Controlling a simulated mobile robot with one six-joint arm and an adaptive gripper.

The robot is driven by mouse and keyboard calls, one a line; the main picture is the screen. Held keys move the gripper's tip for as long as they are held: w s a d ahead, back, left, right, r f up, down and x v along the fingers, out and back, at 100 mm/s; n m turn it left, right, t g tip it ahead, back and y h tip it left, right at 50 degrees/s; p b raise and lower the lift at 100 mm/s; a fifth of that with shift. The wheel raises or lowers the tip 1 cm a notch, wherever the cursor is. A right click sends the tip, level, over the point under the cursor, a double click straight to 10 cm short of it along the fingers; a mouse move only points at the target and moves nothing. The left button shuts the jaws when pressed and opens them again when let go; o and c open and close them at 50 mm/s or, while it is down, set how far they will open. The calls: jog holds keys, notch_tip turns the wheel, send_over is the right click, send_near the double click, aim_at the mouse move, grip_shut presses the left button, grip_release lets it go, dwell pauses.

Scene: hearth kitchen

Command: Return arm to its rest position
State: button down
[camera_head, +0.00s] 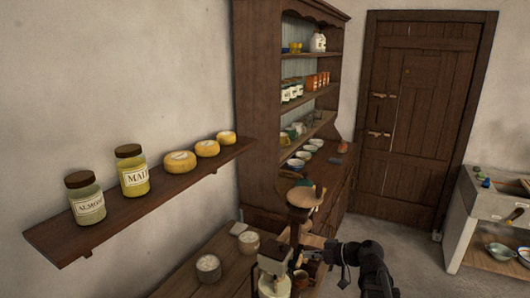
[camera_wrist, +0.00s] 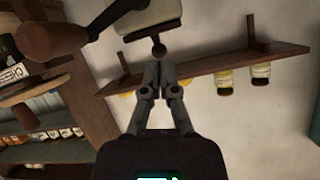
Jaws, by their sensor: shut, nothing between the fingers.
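My gripper (camera_wrist: 158,62) shows in the wrist view with its two fingers together and nothing between them. In the head view my dark arm reaches in at the lower right, and its gripper end (camera_head: 330,252) is beside the upright wooden-and-pale device at the bottom middle. The fingertips are too small there to make out.
The wall shelf (camera_head: 60,243) holds two jars (camera_head: 132,172) and three yellow rounds (camera_head: 180,161). A low counter (camera_head: 190,285) bears white-filled containers (camera_head: 208,266). The tall dresser (camera_head: 258,90) holds jars and bowls. A basin unit (camera_head: 462,215) stands at right. Floor before the door (camera_head: 415,110) is clear.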

jog(key=s+d+f+m+g+h+b, duration=0.2)
jog(key=s+f+m+g+h, duration=0.4)
jog(key=s+f+m+h, duration=0.3)
jog(key=s+f+h, duration=0.2)
jog(key=s+f, duration=0.1)
jog(key=f, duration=0.1)
jog(key=shift+f+h, duration=0.3)
jog(key=shift+f, duration=0.05)
